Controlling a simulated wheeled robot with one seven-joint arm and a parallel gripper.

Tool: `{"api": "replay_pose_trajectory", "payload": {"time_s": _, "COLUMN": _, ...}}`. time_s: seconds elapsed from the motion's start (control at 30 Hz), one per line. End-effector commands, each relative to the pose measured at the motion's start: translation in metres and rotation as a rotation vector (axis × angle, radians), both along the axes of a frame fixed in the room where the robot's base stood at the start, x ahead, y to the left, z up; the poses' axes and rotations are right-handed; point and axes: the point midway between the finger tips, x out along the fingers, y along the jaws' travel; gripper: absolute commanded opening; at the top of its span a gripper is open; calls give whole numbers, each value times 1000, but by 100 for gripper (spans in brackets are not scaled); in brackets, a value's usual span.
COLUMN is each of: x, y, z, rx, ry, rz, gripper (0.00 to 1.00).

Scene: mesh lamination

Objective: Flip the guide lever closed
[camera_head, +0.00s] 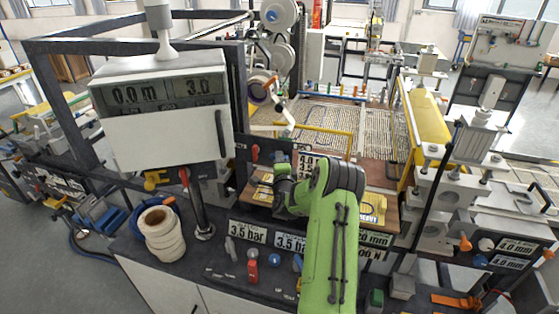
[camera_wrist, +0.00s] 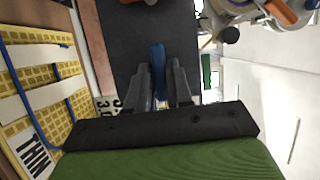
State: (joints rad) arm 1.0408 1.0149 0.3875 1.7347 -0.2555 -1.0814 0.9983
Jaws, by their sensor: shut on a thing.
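My gripper (camera_wrist: 160,92) shows in the wrist view with its two dark fingers closed on both sides of a narrow blue lever handle (camera_wrist: 158,66). The blue handle stands in front of a dark panel (camera_wrist: 130,35). I take it for the guide lever, but no label on it can be read. In the head view my green arm reaches over the front of the machine, and its own links hide the fingers and the held lever. The lever's pivot and how far it is turned cannot be told.
A yellow grid with pale strips (camera_wrist: 40,80) lies left in the wrist view. In the head view a display box (camera_head: 160,110) stands left, a red-handled lever (camera_head: 255,152) near the arm, white rolls (camera_head: 160,233) at front left, and a yellow roller (camera_head: 427,125) to the right.

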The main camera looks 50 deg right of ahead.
Motion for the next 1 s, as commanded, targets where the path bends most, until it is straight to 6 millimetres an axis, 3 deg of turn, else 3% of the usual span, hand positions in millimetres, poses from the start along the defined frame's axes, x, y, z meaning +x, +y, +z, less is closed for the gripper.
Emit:
{"api": "replay_pose_trajectory", "payload": {"time_s": 0.2, "x": 1, "y": 0, "z": 1, "rx": 0, "ry": -4, "rz": 1, "gripper": 0}}
{"api": "replay_pose_trajectory", "payload": {"time_s": 0.23, "x": 1, "y": 0, "z": 1, "rx": 0, "ry": -4, "rz": 1, "gripper": 22}}
{"api": "replay_pose_trajectory", "payload": {"time_s": 0.37, "x": 1, "y": 0, "z": 1, "rx": 0, "ry": -4, "rz": 1, "gripper": 42}}
{"api": "replay_pose_trajectory", "payload": {"time_s": 0.73, "x": -6, "y": 6, "z": -1, "rx": -1, "ry": -2, "rz": 2, "gripper": 42}}
{"api": "replay_pose_trajectory", "payload": {"time_s": 1.0, "x": -55, "y": 47, "z": -8, "rx": -2, "ry": -2, "rz": 2, "gripper": 42}}
